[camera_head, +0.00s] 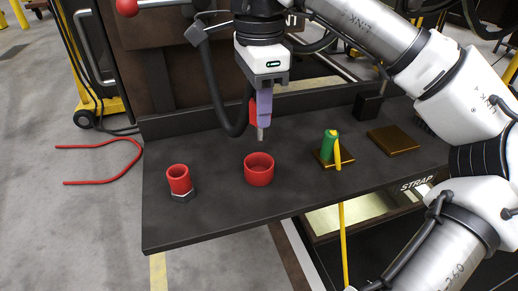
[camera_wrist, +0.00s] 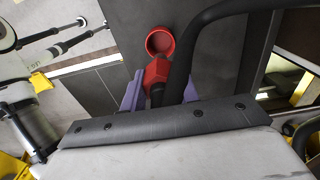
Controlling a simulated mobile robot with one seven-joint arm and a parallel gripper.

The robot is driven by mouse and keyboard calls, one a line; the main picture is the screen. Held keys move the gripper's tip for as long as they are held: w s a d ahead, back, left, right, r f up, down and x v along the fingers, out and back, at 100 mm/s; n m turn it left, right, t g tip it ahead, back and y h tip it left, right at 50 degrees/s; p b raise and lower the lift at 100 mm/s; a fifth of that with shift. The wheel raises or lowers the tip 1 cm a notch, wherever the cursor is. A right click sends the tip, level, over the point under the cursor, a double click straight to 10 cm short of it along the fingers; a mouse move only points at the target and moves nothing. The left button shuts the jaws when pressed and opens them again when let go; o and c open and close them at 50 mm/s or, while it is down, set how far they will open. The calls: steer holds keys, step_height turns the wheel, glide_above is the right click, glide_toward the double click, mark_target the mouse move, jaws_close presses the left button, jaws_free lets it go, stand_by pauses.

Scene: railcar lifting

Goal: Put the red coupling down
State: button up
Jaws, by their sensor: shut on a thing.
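My gripper (camera_head: 264,108) has purple fingers and is shut on the red coupling (camera_head: 252,113), above the dark shelf (camera_head: 215,215). The coupling's upper part is partly hidden by the fingers, and a grey metal tip points down below it. In the wrist view the coupling (camera_wrist: 156,73) sits between the fingers. An open red cup (camera_head: 258,172) stands on the shelf below my gripper, apart from the held coupling. The cup also shows in the wrist view (camera_wrist: 160,42) just past the coupling.
A smaller red cup on a grey hex base (camera_head: 180,183) stands at the shelf's left. A green cylinder with a yellow strap (camera_head: 330,147) stands to the right on a brown plate. Another brown plate (camera_head: 393,140) lies farther right. The shelf between the two cups is clear.

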mark_target(259, 137)
step_height(259, 137, down, 9)
steer(key=shift+r+p, duration=0.1)
steer(key=shift+p, duration=0.5)
steer(key=o, duration=1.1)
step_height(259, 137, up, 12)
steer(key=shift+r+b, duration=0.1)
steer(key=shift+b, duration=0.45)
